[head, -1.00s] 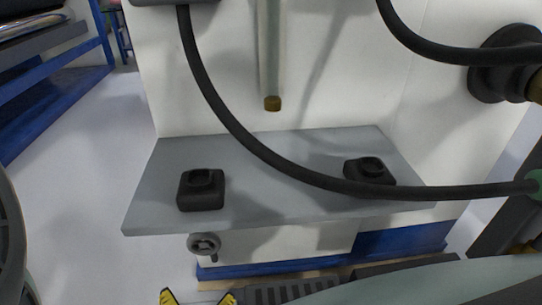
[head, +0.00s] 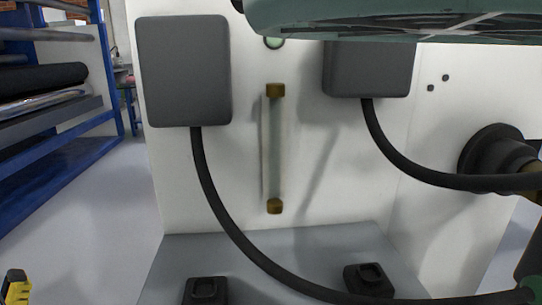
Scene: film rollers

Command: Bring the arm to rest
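A yellow and black piece (head: 15,287) shows at the lower left edge. It looks like a fingertip of my gripper, but only this bit is in view. The rest of the gripper is cut off by the frame, so I cannot tell whether it is open or shut, or whether it holds anything. A large grey-green casing, which looks like part of my arm, crosses the top right of the head view close to the camera. It covers the top of the right grey box (head: 368,75).
A white panel (head: 300,150) stands ahead with a left grey box (head: 183,70), a brass-ended tube (head: 275,150) and hanging black cables (head: 205,185). A grey shelf (head: 300,250) bears two black blocks. A blue rack (head: 60,150) with rolls stands left; the floor between is clear.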

